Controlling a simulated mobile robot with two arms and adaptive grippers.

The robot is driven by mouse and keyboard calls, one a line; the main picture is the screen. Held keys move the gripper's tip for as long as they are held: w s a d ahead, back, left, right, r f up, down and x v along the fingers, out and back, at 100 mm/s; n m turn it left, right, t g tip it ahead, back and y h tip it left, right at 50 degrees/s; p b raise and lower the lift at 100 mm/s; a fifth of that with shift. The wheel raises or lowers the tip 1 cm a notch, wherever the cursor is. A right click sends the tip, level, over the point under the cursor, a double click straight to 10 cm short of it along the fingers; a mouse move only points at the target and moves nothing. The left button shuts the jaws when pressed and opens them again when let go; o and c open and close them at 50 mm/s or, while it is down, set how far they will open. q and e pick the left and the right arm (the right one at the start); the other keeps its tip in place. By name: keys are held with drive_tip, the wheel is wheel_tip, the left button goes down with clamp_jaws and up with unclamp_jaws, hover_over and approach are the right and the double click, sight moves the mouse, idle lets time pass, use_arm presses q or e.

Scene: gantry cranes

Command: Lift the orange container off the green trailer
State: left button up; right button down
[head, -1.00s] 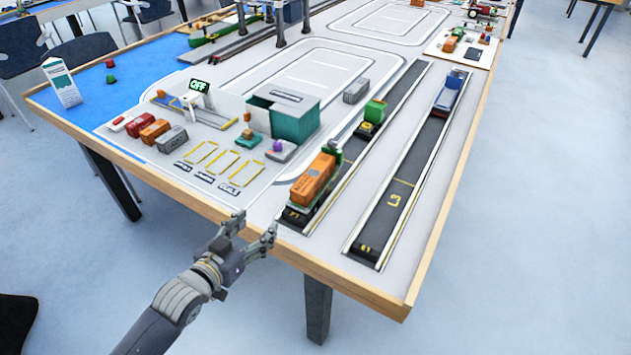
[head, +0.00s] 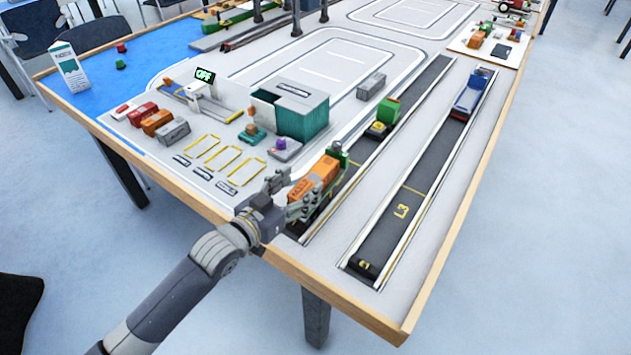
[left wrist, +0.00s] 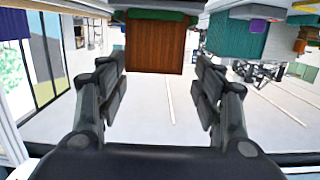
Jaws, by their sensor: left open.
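The orange container (head: 317,177) rests on the green trailer (head: 340,157), in the near part of the left dark lane. In the left wrist view the container (left wrist: 155,47) lies ahead between the open fingers, its end facing me, with a green strip of the trailer (left wrist: 157,15) along the picture's top. My left gripper (head: 297,192) is open, with its fingers at the container's near end. The fingers (left wrist: 160,75) do not appear to touch it. The gripper hides part of the near end and trailer. My right gripper is not in view.
A teal and grey building (head: 302,117) stands left beyond the trailer. A green block on a cart (head: 387,110) is farther up the same lane. A blue vehicle (head: 470,98) sits in the right lane. Several small containers (head: 157,122) stand at the left. The wooden table edge (head: 330,300) is near.

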sight(314, 177)
use_arm(q)
drive_tip(key=x, duration=0.6)
drive_tip(key=shift+s+d+f, duration=0.1)
drive_tip(key=shift+s+d, duration=0.1)
drive_tip(key=shift+s, duration=0.05)
drive_tip(key=c, duration=1.2)
